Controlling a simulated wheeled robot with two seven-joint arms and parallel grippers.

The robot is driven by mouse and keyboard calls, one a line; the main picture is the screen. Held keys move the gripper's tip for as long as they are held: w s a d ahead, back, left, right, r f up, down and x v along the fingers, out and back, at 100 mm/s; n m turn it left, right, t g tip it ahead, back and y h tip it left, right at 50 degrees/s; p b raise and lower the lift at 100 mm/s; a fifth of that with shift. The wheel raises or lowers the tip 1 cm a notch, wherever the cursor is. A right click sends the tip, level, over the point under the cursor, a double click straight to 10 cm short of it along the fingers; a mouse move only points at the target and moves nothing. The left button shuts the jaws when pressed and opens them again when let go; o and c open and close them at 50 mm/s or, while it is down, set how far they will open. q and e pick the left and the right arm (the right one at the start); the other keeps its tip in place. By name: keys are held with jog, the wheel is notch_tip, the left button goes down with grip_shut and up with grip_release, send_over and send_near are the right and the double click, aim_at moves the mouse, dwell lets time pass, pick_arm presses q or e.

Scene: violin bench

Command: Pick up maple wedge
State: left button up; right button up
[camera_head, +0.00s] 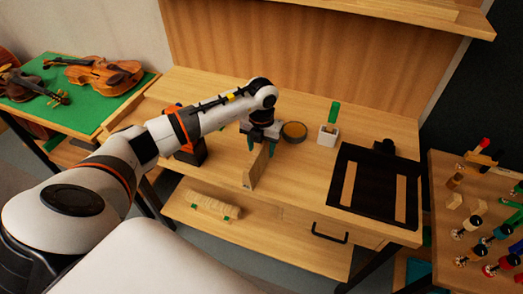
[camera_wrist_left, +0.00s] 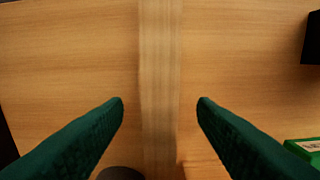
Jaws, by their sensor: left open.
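The maple wedge (camera_head: 256,168) looks like the pale, thin wooden piece standing upright near the front edge of the bench. In the left wrist view, a pale strip (camera_wrist_left: 160,70), apparently the same wedge seen from above, runs down the middle of the picture. My left gripper (camera_head: 261,147) is over the wedge, pointing down, with its green fingers apart. In the left wrist view the open fingertips (camera_wrist_left: 160,103) lie either side of the strip, with a gap on each side. My right gripper is not in view.
A round tin (camera_head: 294,131) and a white holder with a green-handled tool (camera_head: 327,138) stand just right of my gripper. An orange-and-black object (camera_head: 190,150) is at the left, partly behind my arm.

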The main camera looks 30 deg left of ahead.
pick_arm(q)
jog(key=shift+f, duration=0.95)
jog(key=shift+c, duration=0.3)
grip_shut()
jog(key=shift+r, duration=0.15)
